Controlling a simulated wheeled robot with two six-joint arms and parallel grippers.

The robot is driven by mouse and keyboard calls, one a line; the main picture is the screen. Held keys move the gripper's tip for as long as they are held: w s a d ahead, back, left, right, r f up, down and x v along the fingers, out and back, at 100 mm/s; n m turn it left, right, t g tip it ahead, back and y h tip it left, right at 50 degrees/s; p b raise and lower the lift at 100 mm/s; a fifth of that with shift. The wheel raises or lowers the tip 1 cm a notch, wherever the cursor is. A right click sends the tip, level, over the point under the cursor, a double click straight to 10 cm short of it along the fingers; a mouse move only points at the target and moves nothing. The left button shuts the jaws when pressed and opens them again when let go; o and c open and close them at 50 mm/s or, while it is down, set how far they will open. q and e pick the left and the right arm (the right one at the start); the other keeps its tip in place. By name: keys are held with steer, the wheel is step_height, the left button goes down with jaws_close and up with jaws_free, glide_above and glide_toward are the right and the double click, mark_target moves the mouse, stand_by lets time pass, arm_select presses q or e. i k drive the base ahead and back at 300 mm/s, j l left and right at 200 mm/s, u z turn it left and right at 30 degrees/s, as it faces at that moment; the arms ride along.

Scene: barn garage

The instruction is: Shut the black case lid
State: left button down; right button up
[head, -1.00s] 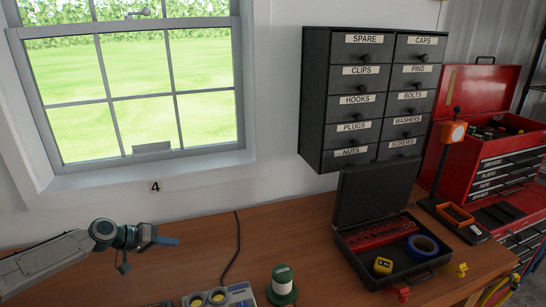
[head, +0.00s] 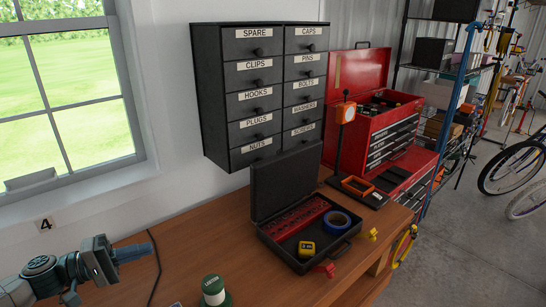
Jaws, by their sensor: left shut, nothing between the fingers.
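The black case (head: 346,242) stands on the wooden workbench in the head view with its lid (head: 285,182) raised, leaning slightly back toward the wall. Inside it lie a red socket rail (head: 296,219), a roll of blue tape (head: 337,220) and a yellow tape measure (head: 306,249). My left gripper (head: 148,252) is at the lower left, shut and empty, with its blue fingers pointing right. It is well to the left of the case and apart from it. My right gripper is not in view.
A green-and-white canister (head: 214,291) stands on the bench (head: 190,238) between my left gripper and the case. Red and yellow clips sit by the case's front edge. A black drawer cabinet (head: 258,95) hangs above; an orange lamp (head: 346,113) stands behind right.

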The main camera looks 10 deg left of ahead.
mark_target(278, 181)
steer(key=i+l, duration=0.25)
steer(key=i, duration=0.2)
steer(key=i+l, duration=0.2)
steer(key=i, duration=0.25)
steer(key=i+l, duration=0.25)
steer(key=i, duration=0.2)
